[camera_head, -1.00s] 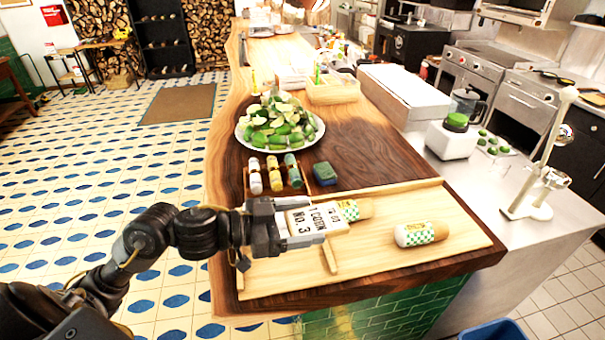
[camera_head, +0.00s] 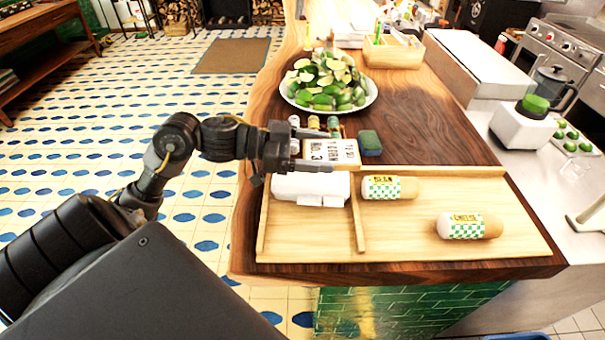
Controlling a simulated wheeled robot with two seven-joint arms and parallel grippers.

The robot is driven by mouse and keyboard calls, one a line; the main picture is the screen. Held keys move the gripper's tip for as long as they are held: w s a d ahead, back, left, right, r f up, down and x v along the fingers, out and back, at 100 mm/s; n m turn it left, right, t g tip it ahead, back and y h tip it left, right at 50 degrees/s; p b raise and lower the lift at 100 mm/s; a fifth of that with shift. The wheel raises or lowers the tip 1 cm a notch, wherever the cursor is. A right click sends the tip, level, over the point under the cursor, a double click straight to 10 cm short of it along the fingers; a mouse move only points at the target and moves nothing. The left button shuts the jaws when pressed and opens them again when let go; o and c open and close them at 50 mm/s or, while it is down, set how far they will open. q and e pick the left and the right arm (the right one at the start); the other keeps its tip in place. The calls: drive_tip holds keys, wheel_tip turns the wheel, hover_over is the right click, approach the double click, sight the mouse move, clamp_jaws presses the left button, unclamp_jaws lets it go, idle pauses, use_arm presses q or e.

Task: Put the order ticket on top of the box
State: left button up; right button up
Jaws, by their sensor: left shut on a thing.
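The order ticket (camera_head: 335,152) is a pale card with dark lettering that reads "No. 3". My left gripper (camera_head: 302,151) is shut on it and holds it over the back edge of the wooden tray (camera_head: 300,240). A white box-like thing (camera_head: 308,186) lies in the tray's left compartment, just in front of and below the ticket. The ticket appears apart from it, but the exact height gap cannot be told. My right gripper is not in view.
Two wrapped rolls, one near the divider (camera_head: 389,188) and one further right (camera_head: 468,226), lie in the tray's right compartment. Behind are small bottles (camera_head: 333,124), a green-blue sponge (camera_head: 370,142) and a plate of limes (camera_head: 328,85). The dark counter right of the sponge is clear.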

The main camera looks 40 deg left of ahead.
use_arm(q)
hover_over(301, 177)
drive_tip(key=f, duration=0.5)
drive_tip(key=shift+d+f, duration=0.1)
drive_tip(key=shift+d, duration=0.15)
drive_tip(key=shift+a+f, duration=0.15)
drive_tip(key=shift+a, duration=0.05)
wheel_tip(301, 177, down, 3)
drive_tip(key=shift+a+p, duration=0.1)
drive_tip(key=shift+p, duration=0.8)
drive_tip(key=shift+f, duration=0.2)
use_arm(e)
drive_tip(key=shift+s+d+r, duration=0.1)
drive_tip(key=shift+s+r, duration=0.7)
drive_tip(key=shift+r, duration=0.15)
use_arm(q)
drive_tip(key=shift+f, duration=0.2)
drive_tip(key=o, duration=1)
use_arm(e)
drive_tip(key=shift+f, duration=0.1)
use_arm(q)
drive_tip(key=shift+r, duration=0.1)
